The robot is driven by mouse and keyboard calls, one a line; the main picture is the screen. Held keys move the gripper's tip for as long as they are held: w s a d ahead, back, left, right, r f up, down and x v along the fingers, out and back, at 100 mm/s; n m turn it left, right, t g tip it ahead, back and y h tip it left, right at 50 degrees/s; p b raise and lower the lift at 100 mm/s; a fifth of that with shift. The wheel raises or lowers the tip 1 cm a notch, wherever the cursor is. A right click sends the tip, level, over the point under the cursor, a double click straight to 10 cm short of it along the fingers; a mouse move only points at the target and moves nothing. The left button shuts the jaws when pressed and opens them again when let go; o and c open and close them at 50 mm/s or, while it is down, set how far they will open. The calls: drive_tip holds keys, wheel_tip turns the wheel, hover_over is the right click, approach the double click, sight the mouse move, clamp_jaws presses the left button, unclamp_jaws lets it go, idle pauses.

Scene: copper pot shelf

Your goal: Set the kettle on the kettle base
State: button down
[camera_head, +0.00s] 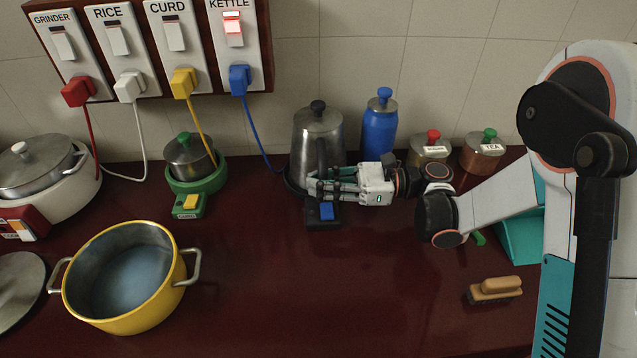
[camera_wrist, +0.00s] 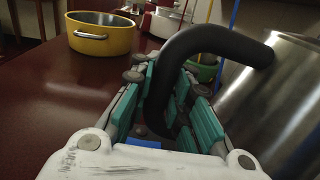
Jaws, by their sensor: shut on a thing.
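The steel kettle (camera_head: 318,135) stands upright at the back middle of the counter, directly over the black kettle base (camera_head: 311,218). The base's dark rim shows at the kettle's lower left, and its blue switch (camera_head: 326,211) at the front. I cannot tell whether the kettle is fully seated or slightly above the base. My gripper (camera_head: 320,187) reaches in from the right and is shut on the kettle's handle. In the wrist view, the black handle (camera_wrist: 205,42) curves down between my teal-padded fingers (camera_wrist: 170,105), with the steel body (camera_wrist: 285,112) at right.
A blue bottle (camera_head: 380,130) stands right behind my gripper, near two lidded copper jars (camera_head: 429,152). A green-based curd pot (camera_head: 190,160) is left. A yellow pot (camera_head: 125,280) and a brush (camera_head: 494,289) are in front. The KETTLE switch (camera_head: 233,30) glows red. The middle front counter is clear.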

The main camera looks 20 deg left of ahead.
drive_tip(key=shift+f, duration=0.15)
idle(0.3)
drive_tip(key=c, duration=1.4)
unclamp_jaws()
drive_tip(key=shift+f, duration=0.1)
drive_tip(key=v, duration=1.2)
